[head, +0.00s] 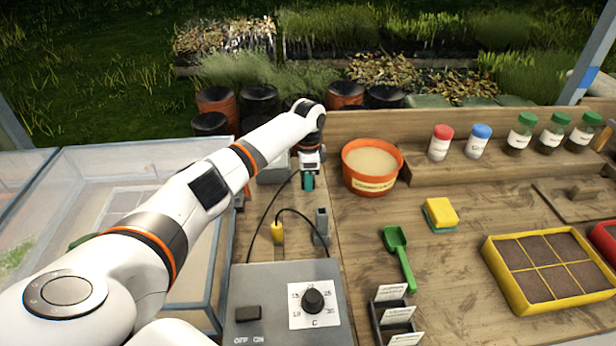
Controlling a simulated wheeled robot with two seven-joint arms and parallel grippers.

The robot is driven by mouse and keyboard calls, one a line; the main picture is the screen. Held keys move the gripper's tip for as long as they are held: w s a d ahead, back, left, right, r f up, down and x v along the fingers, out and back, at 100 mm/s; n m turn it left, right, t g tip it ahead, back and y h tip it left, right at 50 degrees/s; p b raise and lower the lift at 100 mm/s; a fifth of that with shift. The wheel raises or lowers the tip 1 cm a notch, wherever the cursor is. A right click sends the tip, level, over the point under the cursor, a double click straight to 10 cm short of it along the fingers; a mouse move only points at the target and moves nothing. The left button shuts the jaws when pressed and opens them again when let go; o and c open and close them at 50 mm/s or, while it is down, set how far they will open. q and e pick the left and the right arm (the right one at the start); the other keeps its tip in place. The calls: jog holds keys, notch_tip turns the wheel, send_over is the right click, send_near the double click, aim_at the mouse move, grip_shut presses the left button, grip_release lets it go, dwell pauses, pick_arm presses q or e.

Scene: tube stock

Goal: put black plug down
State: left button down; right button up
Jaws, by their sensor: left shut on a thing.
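My left gripper (308,180) is at the back of the wooden bench, just left of the orange tub, with its fingers pointing down. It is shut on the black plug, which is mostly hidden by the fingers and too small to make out. A thin black cord (262,215) runs from the grey control box (284,300) up to the gripper. I cannot tell whether the plug touches the bench. My right gripper is not in view.
A yellow plug (277,232) on a black cord and a grey upright piece (321,226) stand behind the control box. The orange tub (372,166) is close right of the gripper. A green scoop (399,257), a sponge (440,214) and a yellow tray (497,263) lie rightward.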

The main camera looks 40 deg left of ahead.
pick_arm(q)
jog(key=shift+f, duration=0.25)
jog(key=shift+f, duration=0.35)
jog(key=c, duration=1.1)
grip_release()
jog(key=shift+o, duration=0.2)
notch_tip(320, 180, up, 13)
jog(key=b, duration=0.1)
jog(key=shift+r, duration=0.15)
